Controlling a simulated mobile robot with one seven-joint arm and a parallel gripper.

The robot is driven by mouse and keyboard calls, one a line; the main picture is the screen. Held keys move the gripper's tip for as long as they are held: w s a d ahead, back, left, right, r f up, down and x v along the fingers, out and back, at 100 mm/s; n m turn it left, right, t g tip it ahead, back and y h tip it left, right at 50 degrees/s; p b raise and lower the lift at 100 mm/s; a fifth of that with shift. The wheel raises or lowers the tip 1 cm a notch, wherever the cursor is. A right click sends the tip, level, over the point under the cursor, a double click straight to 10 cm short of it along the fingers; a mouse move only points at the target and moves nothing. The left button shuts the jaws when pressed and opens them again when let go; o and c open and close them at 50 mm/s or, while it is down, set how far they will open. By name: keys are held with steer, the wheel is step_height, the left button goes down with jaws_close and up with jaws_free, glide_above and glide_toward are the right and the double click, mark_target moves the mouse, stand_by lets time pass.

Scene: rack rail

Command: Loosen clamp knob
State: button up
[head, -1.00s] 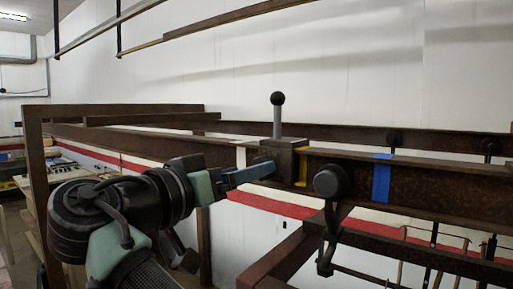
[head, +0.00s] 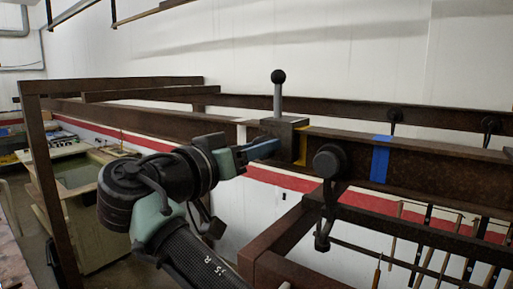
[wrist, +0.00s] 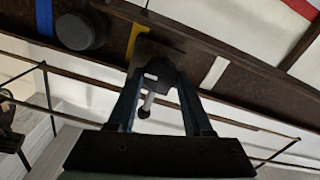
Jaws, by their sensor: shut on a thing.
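The clamp (head: 284,128) is a dark grey block on the brown rail (head: 218,128), just left of a yellow tape band (head: 301,147). A grey lever (head: 278,101) with a black ball on top stands upright from it. My gripper (head: 273,148) reaches the clamp's near face from the left with its blue fingers shut. In the wrist view my gripper (wrist: 157,70) has a finger on each side of a dark part at the clamp block (wrist: 160,52). I take this part to be the clamp knob, mostly hidden by the fingers. The pale lever hangs below it there.
A round black roller (head: 330,161) sits on the rail right of the clamp, with blue tape (head: 380,159) beyond. A brown frame post (head: 48,185) stands at left. A cluttered bench (head: 85,180) is behind it. Hanging tools (head: 430,245) show at lower right.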

jaws_close()
steer(key=shift+f+b, duration=0.15)
steer(key=shift+b, duration=0.4)
steer(key=shift+f+n+b, duration=0.2)
steer(key=shift+n+b, duration=1.3)
steer(key=shift+n, duration=12.9)
steer(key=shift+f, duration=0.1)
